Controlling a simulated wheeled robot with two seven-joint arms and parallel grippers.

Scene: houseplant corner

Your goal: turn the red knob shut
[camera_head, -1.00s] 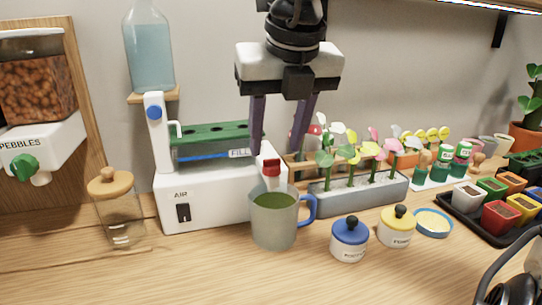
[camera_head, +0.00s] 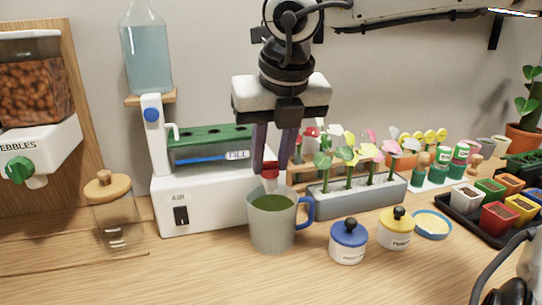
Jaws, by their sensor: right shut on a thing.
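The red knob (camera_head: 270,169) sits at the front right of the white machine (camera_head: 205,205), above a mug. My right gripper (camera_head: 271,165) comes down from above, with its two dark fingers on either side of the knob, shut on it. The fingers hide part of the knob. The grey mug (camera_head: 272,232) with a blue handle stands right below and holds dark green liquid. My left gripper is not in view; a dark and grey part shows at the lower right edge, and I cannot tell what it is.
A glass jar with a wooden lid (camera_head: 112,215) stands at the left. A blue-lidded pot (camera_head: 348,242) and a yellow-lidded pot (camera_head: 396,229) stand right of the mug. A planter of flowers (camera_head: 357,194) is close behind. The front of the table is mostly clear.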

